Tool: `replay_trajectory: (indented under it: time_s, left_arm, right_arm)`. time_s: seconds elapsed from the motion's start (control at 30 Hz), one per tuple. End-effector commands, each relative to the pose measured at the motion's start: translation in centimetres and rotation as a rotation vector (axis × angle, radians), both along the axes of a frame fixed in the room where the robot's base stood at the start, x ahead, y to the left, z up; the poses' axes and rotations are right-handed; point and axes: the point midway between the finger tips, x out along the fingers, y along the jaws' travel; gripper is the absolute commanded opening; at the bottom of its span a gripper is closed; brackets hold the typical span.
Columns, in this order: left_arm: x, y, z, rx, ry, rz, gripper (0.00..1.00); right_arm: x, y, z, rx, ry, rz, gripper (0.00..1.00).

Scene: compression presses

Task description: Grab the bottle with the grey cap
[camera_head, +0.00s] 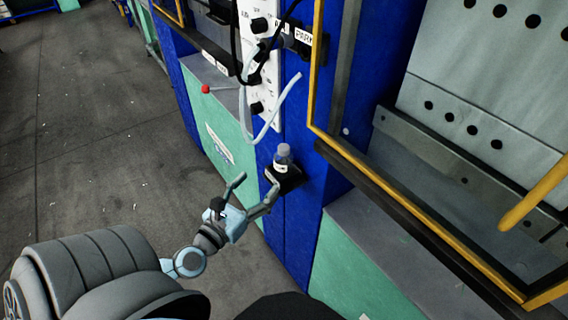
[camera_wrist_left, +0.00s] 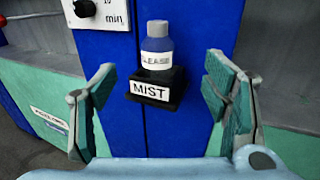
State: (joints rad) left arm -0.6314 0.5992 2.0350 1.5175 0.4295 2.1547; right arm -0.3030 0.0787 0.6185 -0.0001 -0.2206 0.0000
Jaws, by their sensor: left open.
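The bottle (camera_head: 282,157) has a grey cap and a white label. It stands upright on a small black holder (camera_head: 287,178) fixed to the blue post of the press. In the left wrist view the bottle (camera_wrist_left: 158,48) has a blue body, and the holder (camera_wrist_left: 158,91) carries a label reading MIST. My left gripper (camera_head: 254,185) is open and empty, just short of the bottle. In the left wrist view its fingers (camera_wrist_left: 158,100) are spread to either side, with the bottle between and beyond them, not touched. My right gripper is not in view.
A white control panel (camera_head: 258,60) with black knobs and a hanging pale hose (camera_head: 274,120) is above the bottle. A yellow-framed press opening (camera_head: 318,70) lies to the right. Green machine panels flank the blue post. Grey floor (camera_head: 80,130) is open at left.

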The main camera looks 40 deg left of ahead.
Motion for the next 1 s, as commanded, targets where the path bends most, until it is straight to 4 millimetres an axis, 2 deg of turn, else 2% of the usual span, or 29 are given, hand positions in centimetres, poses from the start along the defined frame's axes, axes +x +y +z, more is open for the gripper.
replay_trajectory:
  time_s: [0.2,0.43,0.6,0.7,0.87,1.0]
  left_arm:
    - [5.9,0.6,0.4,-0.005,-0.006,0.002,0.69]
    - [9.3,1.0,0.2,-0.002,-0.002,-0.001,0.69]
    - [12.5,1.5,0.1,-0.001,-0.003,-0.002,0.69]
    - [13.2,1.6,0.1,-0.001,-0.001,-0.002,0.69]
    - [13.2,1.6,0.0,0.000,0.000,-0.003,0.69]
    - [13.2,1.6,0.0,0.000,0.000,-0.003,0.47]
  right_arm:
    - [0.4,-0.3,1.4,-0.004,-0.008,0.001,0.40]
    - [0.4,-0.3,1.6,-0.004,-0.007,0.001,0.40]
    - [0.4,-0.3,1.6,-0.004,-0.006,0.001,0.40]
    - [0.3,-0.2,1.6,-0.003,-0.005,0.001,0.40]
    - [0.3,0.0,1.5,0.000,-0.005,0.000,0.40]
    - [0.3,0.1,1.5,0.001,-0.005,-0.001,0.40]
